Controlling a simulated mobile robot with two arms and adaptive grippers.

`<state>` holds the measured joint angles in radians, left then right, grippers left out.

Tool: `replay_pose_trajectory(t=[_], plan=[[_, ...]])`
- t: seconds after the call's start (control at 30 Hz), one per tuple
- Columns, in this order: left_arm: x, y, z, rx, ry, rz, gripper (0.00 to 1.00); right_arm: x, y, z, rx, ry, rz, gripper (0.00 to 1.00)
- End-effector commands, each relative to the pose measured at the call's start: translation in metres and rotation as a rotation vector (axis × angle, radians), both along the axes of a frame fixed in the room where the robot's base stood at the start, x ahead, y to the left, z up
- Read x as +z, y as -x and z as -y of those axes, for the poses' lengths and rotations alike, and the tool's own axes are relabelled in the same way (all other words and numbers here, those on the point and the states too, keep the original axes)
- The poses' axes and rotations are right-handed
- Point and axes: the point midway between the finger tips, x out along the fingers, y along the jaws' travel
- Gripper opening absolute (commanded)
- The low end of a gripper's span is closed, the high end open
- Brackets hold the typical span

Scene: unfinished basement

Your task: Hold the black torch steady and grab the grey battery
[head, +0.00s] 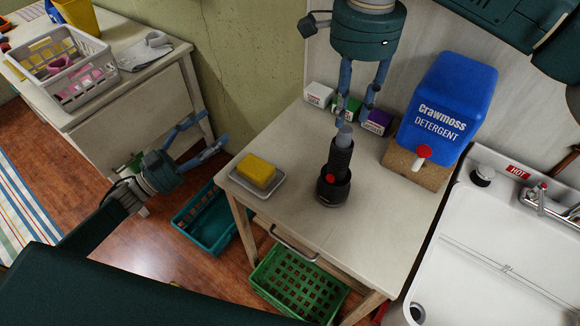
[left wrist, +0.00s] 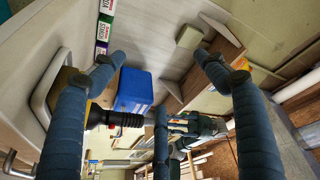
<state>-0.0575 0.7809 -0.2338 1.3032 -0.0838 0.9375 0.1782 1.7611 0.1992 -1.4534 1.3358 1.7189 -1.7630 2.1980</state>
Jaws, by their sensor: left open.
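The black torch (head: 337,170) stands upright on the small table, with a red button on its side. The grey battery (head: 345,135) sticks out of its open top. My right gripper (head: 354,118) points down from above with its fingers apart, the tips close above and beside the battery; I cannot tell whether they touch it. My left gripper (head: 213,130) is open and empty, left of the table and away from the torch. The torch (left wrist: 118,118) also shows in the left wrist view, lying sideways in the picture between the fingers; the battery is not clear there.
A yellow sponge on a dish (head: 234,182) lies left of the torch. A blue detergent container (head: 452,95) on a cork-coloured block and several small boxes (head: 319,95) stand behind. A sink (head: 490,250) is at right. Teal and green baskets (head: 295,285) sit low down.

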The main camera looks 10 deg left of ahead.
Motion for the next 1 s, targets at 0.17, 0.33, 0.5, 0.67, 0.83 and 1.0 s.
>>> replay_pose_trajectory(t=[0.17,0.33,0.5,0.67,0.83,1.0], plan=[[0.001,-0.005,0.052,0.013,-0.343,0.279,0.73,0.000,0.000,0.000,0.000,0.000,0.000,0.31],[0.003,-0.008,0.096,0.038,-0.658,0.570,0.73,0.000,0.000,0.000,0.000,0.000,0.000,0.31],[0.007,-0.006,0.140,0.068,-0.952,0.894,0.73,0.000,0.000,0.000,0.000,0.000,0.000,0.31],[0.009,0.004,0.175,0.083,-1.213,1.238,0.73,0.000,0.000,0.000,0.000,0.000,0.000,0.31],[0.004,0.029,0.198,0.067,-1.415,1.599,0.73,0.000,0.000,0.000,0.000,0.000,0.000,0.31],[-0.002,0.049,0.208,0.057,-1.507,1.837,0.73,0.000,0.000,0.000,0.000,0.000,0.000,0.31]])
